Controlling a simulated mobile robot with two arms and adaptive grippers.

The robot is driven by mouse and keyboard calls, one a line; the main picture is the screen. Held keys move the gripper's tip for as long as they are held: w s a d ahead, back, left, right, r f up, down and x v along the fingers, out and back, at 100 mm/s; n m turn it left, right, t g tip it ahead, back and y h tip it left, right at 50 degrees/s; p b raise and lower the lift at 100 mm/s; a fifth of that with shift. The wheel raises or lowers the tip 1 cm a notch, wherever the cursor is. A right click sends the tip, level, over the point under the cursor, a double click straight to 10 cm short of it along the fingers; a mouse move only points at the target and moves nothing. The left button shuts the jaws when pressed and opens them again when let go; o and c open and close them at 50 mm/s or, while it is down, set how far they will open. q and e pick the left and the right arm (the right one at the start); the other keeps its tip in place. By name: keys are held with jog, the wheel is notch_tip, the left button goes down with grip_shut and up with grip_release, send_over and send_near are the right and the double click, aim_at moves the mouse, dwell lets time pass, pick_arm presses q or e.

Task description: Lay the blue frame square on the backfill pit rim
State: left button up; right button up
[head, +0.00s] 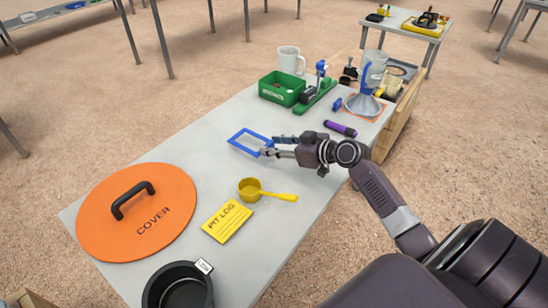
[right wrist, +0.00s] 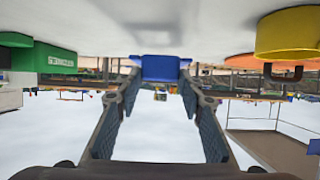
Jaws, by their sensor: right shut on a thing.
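The blue frame (head: 237,136) is a thin open rectangle over the grey-white table, near its middle. My right gripper (head: 271,147) reaches in from the right and is shut on the frame's near right side. In the right wrist view, which looks upside down, the frame's blue edge (right wrist: 160,68) sits between the two fingertips, close to the table surface. I cannot tell whether the frame touches the table. I cannot pick out the backfill pit rim with certainty. My left gripper is not in view.
Wooden boards (head: 402,110) stand at the right edge.

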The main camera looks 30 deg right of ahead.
aim_at(274, 164)
jog(key=shift+f+b, duration=0.55)
jog(key=shift+f, duration=1.5)
jog(key=shift+f, duration=0.15)
jog(key=o, duration=1.2)
jog(key=shift+c, duration=0.2)
